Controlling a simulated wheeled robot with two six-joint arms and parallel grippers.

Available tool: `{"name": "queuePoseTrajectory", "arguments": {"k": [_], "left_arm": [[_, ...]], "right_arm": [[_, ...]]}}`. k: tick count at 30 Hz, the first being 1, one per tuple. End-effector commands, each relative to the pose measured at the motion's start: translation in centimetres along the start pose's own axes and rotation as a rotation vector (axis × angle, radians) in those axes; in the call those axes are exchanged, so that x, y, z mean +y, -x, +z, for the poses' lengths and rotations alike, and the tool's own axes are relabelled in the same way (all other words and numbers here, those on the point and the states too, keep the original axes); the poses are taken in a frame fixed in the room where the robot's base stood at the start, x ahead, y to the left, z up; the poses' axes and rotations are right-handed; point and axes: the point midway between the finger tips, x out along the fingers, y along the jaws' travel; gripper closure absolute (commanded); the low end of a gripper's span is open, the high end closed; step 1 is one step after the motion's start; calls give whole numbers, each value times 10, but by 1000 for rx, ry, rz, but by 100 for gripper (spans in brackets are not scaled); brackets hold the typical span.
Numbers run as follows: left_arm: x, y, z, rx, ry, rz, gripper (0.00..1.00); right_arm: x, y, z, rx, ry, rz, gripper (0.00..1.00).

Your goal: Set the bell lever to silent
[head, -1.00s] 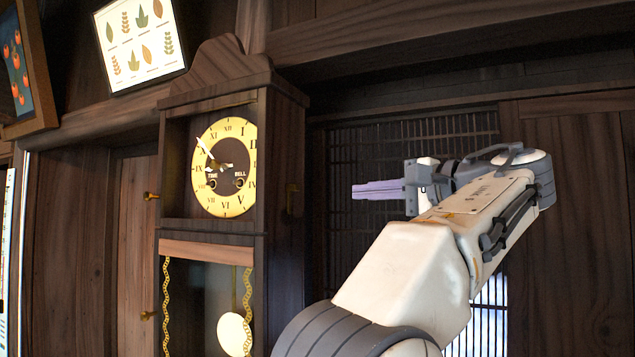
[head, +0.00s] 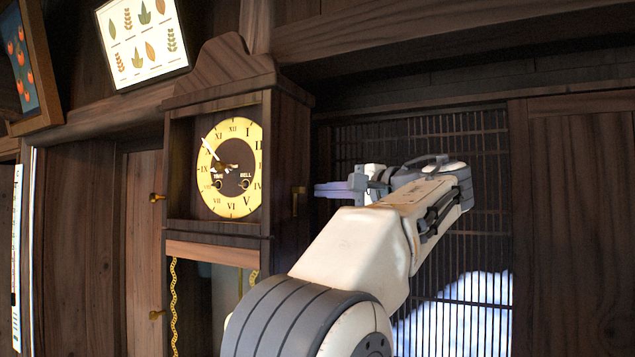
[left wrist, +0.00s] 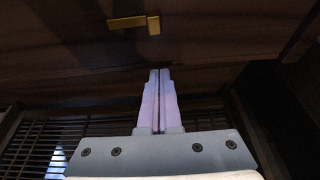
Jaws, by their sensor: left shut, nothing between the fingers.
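The tall dark wooden clock (head: 290,120) stands left of centre in the head view. A small brass lever (head: 298,200) is on the right side of its case. In the left wrist view the brass lever (left wrist: 130,21) is a bar pointing left from a short block, near the top. My left gripper (head: 318,190) is just right of the lever, apart from it. Its lilac fingers (left wrist: 160,75) are shut and empty, tips pointing toward the case below the lever in the wrist view. My right gripper is not in view.
The yellow clock dial (head: 232,185) has two small holes marked TIME and BELL. A slatted lattice (head: 470,240) is behind my arm. Framed pictures (head: 143,40) hang at upper left. My arm hides the lower clock case and most of the pendulum.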

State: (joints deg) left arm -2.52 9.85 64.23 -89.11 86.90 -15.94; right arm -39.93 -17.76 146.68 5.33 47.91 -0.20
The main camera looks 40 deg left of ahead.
Motion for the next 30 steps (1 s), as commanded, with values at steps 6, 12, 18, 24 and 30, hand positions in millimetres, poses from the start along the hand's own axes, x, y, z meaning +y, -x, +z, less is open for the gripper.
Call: {"name": "queuePoseTrajectory", "arguments": {"k": [6, 12, 18, 24, 30], "left_arm": [[-2, 8, 26, 2, 0, 0, 100], [0, 12, 36, 2, 0, 0, 100], [0, 12, 38, 1, 0, 0, 100], [0, 12, 38, 1, 2, -1, 100], [3, 13, 39, 1, 33, -12, 100]], "right_arm": [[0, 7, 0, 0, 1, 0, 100], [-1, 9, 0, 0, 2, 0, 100], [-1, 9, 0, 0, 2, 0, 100], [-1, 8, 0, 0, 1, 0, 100], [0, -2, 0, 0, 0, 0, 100]]}}
